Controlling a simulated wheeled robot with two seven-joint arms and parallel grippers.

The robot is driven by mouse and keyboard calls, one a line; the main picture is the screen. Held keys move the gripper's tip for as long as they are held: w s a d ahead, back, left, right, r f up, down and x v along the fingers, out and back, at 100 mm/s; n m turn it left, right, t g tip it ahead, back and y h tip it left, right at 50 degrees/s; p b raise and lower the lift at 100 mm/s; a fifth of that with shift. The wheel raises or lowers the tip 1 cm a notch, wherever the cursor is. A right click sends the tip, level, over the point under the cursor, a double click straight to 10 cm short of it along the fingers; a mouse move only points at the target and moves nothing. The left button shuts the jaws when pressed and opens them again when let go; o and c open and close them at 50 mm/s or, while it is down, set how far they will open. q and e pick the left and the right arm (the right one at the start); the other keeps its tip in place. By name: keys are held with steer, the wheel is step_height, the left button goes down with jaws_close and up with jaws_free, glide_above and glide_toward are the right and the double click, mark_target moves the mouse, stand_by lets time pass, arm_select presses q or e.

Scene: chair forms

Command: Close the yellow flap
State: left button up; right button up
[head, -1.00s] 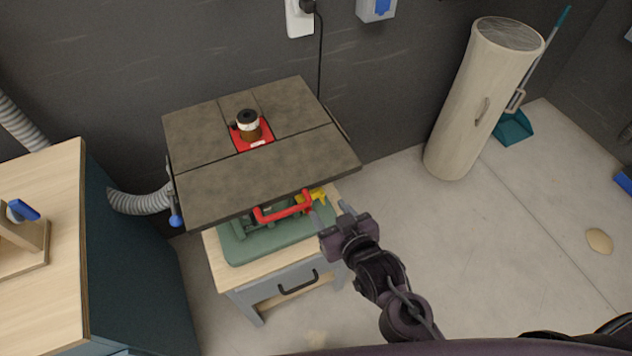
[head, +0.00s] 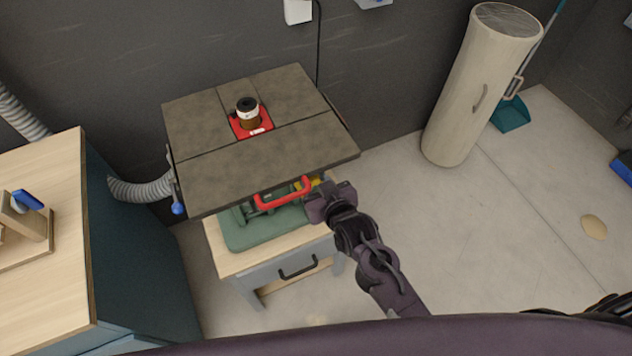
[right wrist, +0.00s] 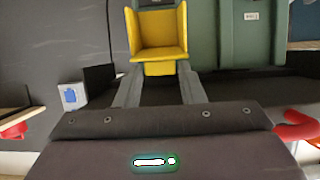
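In the right wrist view the yellow flap (right wrist: 160,38) is an open, tray-like piece with raised sides and a lower lip, set against the green machine body (right wrist: 250,35). My right gripper (head: 319,193) is at the machine's right side. In the right wrist view its two fingers (right wrist: 160,88) are apart and empty, just below the flap's lip; contact is unclear. My left gripper is not in view.
The machine stands on a small wooden cabinet (head: 285,254). A wooden bench (head: 45,270) is at the left and a tall cylinder (head: 465,100) at the back right. The right floor is mostly clear.

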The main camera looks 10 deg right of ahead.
jaws_close()
steer(key=shift+f, duration=0.1)
